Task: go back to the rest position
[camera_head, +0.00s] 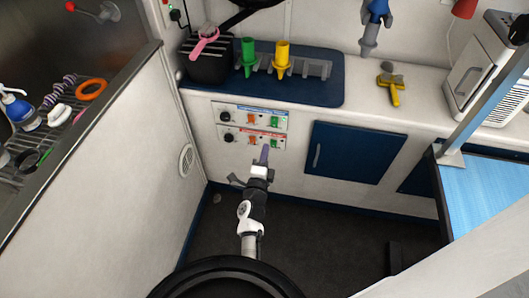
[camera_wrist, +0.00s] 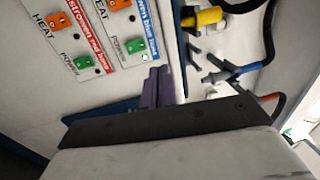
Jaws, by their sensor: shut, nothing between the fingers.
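My gripper (camera_head: 264,154) is shut and empty. Its dark purple-grey fingers are together, pointing up at the panel's lower right edge in the head view. In the wrist view my gripper (camera_wrist: 158,87) is beside the panel's green power switches. The control panel (camera_head: 249,126) has two rows, each with a black knob, an orange switch and a green switch. The wrist view shows the orange heat switch (camera_wrist: 58,22) and green power switch (camera_wrist: 84,62) of one row. I cannot tell whether the fingers touch the panel.
A white counter with a blue mat (camera_head: 300,98) is above the panel, holding green and yellow nozzles. A blue cabinet door (camera_head: 352,152) is to the right. A blue-topped table (camera_head: 490,195) stands at right, a white partition (camera_head: 110,170) at left. Dark floor (camera_head: 320,240) lies between.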

